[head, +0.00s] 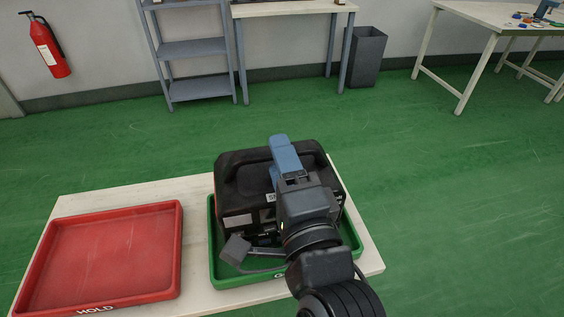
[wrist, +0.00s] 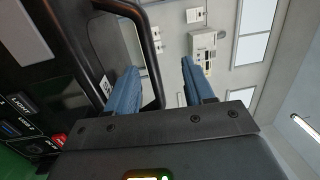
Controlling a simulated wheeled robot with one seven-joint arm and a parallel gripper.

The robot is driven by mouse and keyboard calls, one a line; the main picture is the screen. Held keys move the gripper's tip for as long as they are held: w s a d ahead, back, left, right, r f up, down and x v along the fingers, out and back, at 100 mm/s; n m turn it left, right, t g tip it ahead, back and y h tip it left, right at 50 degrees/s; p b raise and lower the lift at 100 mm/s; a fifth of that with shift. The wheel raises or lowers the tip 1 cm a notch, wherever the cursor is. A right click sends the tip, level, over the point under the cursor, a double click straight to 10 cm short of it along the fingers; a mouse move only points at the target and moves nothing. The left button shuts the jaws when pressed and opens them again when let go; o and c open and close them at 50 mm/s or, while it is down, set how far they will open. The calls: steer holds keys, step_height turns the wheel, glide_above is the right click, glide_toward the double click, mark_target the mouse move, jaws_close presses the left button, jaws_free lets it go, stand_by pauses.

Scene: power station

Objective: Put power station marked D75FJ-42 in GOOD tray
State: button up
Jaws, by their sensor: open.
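A black power station (head: 240,177) sits in the green tray (head: 213,255) on the low table. The tray's front lettering is mostly covered by my arm; only a "G" shows. My gripper (head: 279,142) is over the power station, its blue fingers at the top handle. In the wrist view, my gripper (wrist: 157,70) is open, and one bar of the black handle (wrist: 150,45) shows in the gap between the fingers, not clamped. The power station's front panel (wrist: 25,115) shows port labels at the left. I cannot read the marking D75FJ-42.
A red tray (head: 176,250) marked HOLD lies empty to the left on the same pale table (head: 80,205). A shelf rack (head: 190,48), a desk (head: 290,9) and a grey bin (head: 366,55) stand by the far wall. Green floor between is clear.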

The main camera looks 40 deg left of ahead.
steer(key=shift+s+d+f, duration=0.15)
steer(key=shift+f, duration=0.25)
steer(key=v, duration=0.8)
steer(key=shift+d+r, duration=0.15)
steer(key=shift+r, duration=0.3)
stand_by(1.1)
steer(key=shift+s+d, duration=0.1)
steer(key=shift+s, duration=0.1)
steer(key=shift+o, duration=0.2)
steer(key=o, duration=0.5)
steer(key=shift+b+v, duration=1)
steer(key=shift+v, duration=2.9)
